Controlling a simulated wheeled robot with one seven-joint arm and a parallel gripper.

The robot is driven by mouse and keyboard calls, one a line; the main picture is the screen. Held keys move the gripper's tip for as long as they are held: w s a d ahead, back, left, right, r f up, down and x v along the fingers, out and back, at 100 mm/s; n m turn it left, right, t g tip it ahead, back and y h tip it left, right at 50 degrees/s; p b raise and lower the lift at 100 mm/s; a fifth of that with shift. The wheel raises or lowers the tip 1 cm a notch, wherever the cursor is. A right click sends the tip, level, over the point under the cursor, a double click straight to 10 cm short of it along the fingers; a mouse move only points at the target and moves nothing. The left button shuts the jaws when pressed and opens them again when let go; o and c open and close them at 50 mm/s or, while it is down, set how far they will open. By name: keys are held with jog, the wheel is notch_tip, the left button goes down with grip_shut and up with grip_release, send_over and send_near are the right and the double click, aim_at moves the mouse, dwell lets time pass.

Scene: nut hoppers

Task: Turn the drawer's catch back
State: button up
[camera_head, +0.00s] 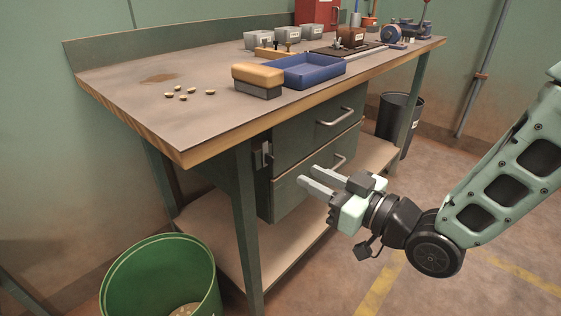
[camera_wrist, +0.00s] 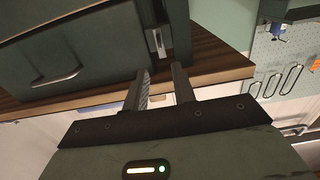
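The drawer unit hangs under the bench, with an upper drawer (camera_head: 308,132) and a lower drawer (camera_head: 297,193), both looking closed. The catch (camera_head: 266,153) is a small pale metal piece at the left edge of the upper drawer. It also shows in the wrist view (camera_wrist: 158,42), just beyond my fingertips; its exact turn is too small to tell. My gripper (camera_head: 309,178) is in front of the drawers, to the right of and below the catch. In the wrist view its two fingers (camera_wrist: 160,70) are apart with nothing between them, and they seem not to touch the catch.
The bench top (camera_head: 190,115) holds a blue tray (camera_head: 312,78), a wood-topped block (camera_head: 257,90), several nuts and small hoppers. A bench leg (camera_head: 246,215) stands left of the drawers. A green bin (camera_head: 160,285) is at front left, a dark bin (camera_head: 412,115) behind right.

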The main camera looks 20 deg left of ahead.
aim_at(273, 158)
jog(key=x, duration=0.9)
jog(key=shift+a+b, duration=0.15)
jog(key=shift+b, duration=0.2)
jog(key=shift+c, duration=0.3)
grip_shut()
